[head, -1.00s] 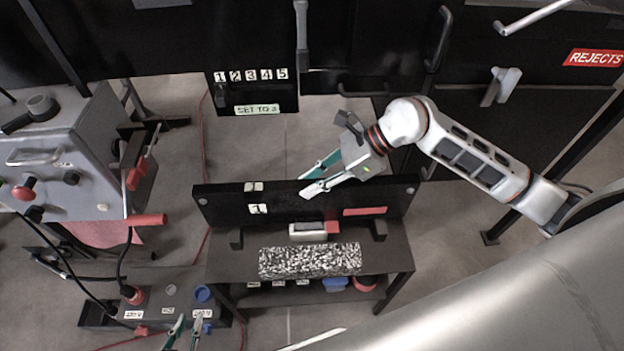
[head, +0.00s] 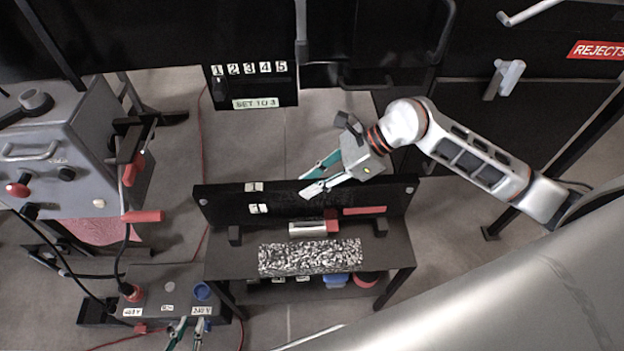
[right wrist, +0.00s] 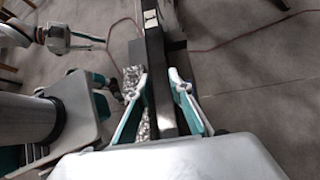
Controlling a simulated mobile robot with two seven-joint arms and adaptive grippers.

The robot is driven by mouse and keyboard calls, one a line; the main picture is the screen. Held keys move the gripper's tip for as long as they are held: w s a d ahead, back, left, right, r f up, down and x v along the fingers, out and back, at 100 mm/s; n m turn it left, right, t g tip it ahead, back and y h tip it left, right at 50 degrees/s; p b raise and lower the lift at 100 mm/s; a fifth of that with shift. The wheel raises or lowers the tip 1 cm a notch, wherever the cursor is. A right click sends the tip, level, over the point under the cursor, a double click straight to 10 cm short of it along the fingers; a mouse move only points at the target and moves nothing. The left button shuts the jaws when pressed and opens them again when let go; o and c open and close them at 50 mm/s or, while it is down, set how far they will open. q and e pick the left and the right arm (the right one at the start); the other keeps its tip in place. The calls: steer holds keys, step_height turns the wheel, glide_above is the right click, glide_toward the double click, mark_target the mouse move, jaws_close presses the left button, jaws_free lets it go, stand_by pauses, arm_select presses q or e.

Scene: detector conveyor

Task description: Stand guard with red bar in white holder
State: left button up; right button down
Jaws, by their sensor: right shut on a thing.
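The black upright panel (head: 225,208) stands along the back of a low dark bench and carries a red bar (head: 365,210) on its right half. A whitish holder (head: 307,229) with a red block at its right end sits on the bench in front of it. My right gripper (head: 312,188) is shut on the panel's top edge. In the right wrist view its fingers (right wrist: 168,100) lie on both sides of the black panel (right wrist: 157,62). My left gripper (head: 192,320) is open at the bottom, by the grey socket box. I cannot tell whether it touches the box.
A speckled block (head: 310,258) lies on the bench front (head: 388,262). The grey socket box (head: 160,285), with cables and a blue cap, stands left of the bench. A grey machine with red knobs (head: 60,155) is at left. Dark cabinets are behind, with bare floor between.

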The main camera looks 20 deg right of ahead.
steer(key=shift+f, duration=0.25)
steer(key=c, duration=1.7)
jaws_free()
steer(key=shift+f, duration=0.1)
steer(key=shift+f, duration=0.15)
steer(key=v, duration=1.2)
